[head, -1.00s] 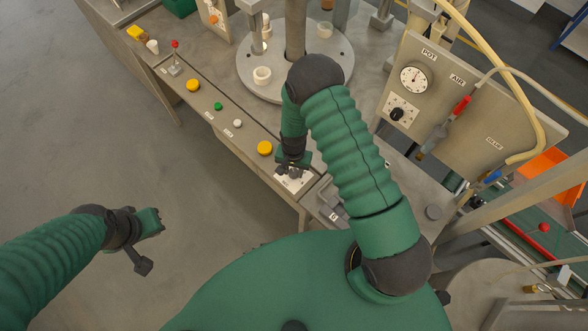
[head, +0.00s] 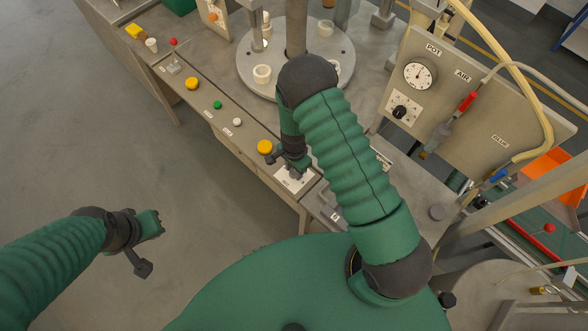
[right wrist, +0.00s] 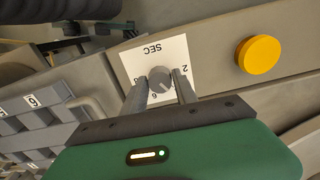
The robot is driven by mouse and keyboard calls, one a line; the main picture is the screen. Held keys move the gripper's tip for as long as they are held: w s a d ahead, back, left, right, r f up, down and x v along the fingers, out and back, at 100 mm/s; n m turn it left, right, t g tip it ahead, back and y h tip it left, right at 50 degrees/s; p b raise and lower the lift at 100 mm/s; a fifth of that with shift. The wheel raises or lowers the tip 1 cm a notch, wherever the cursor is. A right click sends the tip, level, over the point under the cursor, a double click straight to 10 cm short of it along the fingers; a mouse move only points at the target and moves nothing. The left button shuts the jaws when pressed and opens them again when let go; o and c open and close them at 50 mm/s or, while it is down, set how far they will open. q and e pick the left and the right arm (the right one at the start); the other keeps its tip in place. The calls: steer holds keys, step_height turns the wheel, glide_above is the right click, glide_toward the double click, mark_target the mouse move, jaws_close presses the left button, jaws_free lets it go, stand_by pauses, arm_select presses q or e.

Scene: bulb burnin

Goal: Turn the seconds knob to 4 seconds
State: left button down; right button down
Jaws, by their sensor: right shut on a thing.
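The seconds knob (right wrist: 160,76) is a grey round knob on a white dial plate (right wrist: 150,52) marked SEC, upside down in the right wrist view. A 2 shows to its right and a 6 below it; the finger hides part of the scale. I cannot read the knob's setting surely. My right gripper (right wrist: 160,90) has one finger on each side of the knob and is shut on it. In the head view my right gripper (head: 292,170) is over the white plate (head: 295,184) at the panel's near end. My left gripper (head: 145,245) hangs over the floor, away from the panel.
A yellow button (head: 265,147) sits beside the SEC plate; it also shows in the right wrist view (right wrist: 259,54). White (head: 237,122) and green (head: 217,104) buttons lie farther along the panel. A gauge board (head: 450,100) with a black knob stands right.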

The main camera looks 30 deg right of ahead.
steer(key=shift+w+r, duration=0.1)
steer(key=shift+w, duration=0.1)
stand_by(0.3)
steer(key=c, duration=1)
jaws_free()
steer(key=shift+o, duration=0.2)
step_height(320, 180, up, 17)
steer(key=b, duration=0.1)
steer(key=shift+f+b, duration=0.2)
steer(key=shift+b, duration=0.15)
steer(key=s+a+n+t+b, duration=0.1)
steer(key=s+n+t+b, duration=0.1)
steer(key=s+n+b, duration=0.5)
steer(key=s+n, duration=0.3)
steer(key=n, duration=0.4)
steer(key=shift+a+f+n+t, duration=0.15)
steer(key=shift+a+n+t, duration=0.15)
steer(key=shift+a, duration=0.1)
